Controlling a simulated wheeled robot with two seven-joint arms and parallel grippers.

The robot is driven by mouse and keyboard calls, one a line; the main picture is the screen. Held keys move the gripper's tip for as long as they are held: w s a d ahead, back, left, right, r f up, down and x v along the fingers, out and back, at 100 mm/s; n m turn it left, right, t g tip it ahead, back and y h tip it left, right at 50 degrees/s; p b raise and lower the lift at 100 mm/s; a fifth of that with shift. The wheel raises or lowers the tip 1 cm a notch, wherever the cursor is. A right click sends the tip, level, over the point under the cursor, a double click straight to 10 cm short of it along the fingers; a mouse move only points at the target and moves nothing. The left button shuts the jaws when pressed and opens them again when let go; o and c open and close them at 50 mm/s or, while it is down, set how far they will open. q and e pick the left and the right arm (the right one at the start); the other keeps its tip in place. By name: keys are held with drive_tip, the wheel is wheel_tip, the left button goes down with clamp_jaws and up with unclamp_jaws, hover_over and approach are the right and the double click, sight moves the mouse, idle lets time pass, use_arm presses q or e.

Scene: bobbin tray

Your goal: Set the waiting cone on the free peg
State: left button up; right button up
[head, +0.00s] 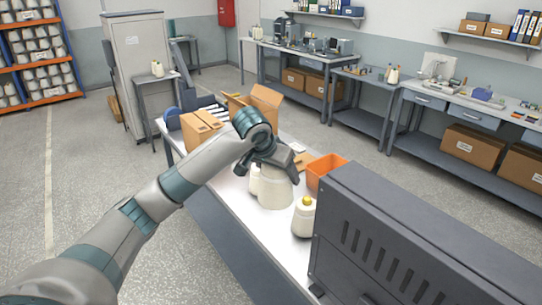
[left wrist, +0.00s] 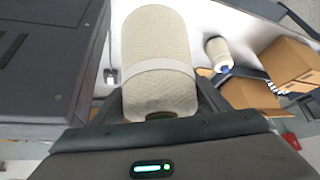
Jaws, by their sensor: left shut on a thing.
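My left gripper (head: 279,172) reaches in from the left over the table. It is shut on a cream yarn cone (head: 276,193), seen just below the fingers in the head view. In the left wrist view the held cone (left wrist: 157,55) fills the middle, with a paler band around it, between the fingers. Whether its base touches anything is unclear. Another cream cone (head: 254,181) shows partly behind it. A cream cone with a yellow top (head: 304,218) stands nearer the grey machine. I cannot make out a free peg; the arm and cones cover part of the table. My right gripper is not in view.
The large grey machine (head: 400,240) blocks the table's near right end. An orange bin (head: 325,171) stands behind the cones. Cardboard boxes (head: 200,130) crowd the far end. A cone with a blue tip (left wrist: 218,53) shows in the left wrist view.

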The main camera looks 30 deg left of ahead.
use_arm(q)
drive_tip(key=s+d, duration=1.4)
drive_tip(key=d, duration=0.2)
drive_tip(key=shift+d+f, duration=0.3)
drive_tip(key=shift+f, duration=0.15)
drive_tip(key=shift+s+a+f, duration=0.1)
drive_tip(key=shift+s+a, duration=0.05)
wheel_tip(320, 180, down, 16)
drive_tip(key=b, duration=1.5)
drive_tip(key=shift+s+a+b, duration=0.15)
drive_tip(key=shift+b, duration=0.2)
